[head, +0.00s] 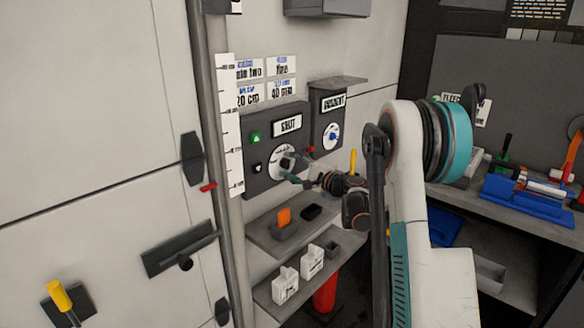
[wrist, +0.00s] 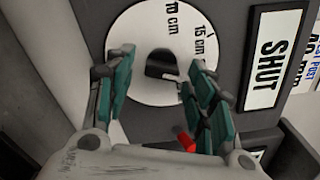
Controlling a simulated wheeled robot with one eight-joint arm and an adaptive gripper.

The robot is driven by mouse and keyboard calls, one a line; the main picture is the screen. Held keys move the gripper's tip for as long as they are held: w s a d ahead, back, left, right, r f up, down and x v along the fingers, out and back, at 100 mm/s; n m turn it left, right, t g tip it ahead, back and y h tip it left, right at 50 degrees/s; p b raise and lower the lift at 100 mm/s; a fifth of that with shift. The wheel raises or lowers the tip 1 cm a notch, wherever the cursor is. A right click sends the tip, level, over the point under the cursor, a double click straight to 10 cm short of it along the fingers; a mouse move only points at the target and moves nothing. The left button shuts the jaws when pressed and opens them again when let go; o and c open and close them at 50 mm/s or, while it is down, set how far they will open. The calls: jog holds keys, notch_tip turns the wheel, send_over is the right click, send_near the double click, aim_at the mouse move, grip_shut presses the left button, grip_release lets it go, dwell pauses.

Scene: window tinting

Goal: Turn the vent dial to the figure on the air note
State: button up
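The dial (head: 283,155) is on the dark grey panel beside a SHUT plate (head: 288,124). In the wrist view the white dial face (wrist: 128,32) has marks reading 10 cm and 15 cm and a dark central knob (wrist: 160,64). My gripper (wrist: 163,85) is open, its teal fingers on either side of the knob; contact cannot be told. Its fingertips (head: 291,171) are at the dial in the head view. Several white notes hang above the panel; one (head: 249,94) seems to read 20 cm. Their small headings are too blurred to identify the air note.
A second panel (head: 328,112) with its own dial stands to the right. A red lever end (wrist: 185,140) lies close to my right finger. Below are shelves (head: 262,232) with small boxes. A white ruler strip (head: 231,120) stands left of the panel.

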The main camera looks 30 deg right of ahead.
jog(key=v, duration=1.2)
dwell(0.4)
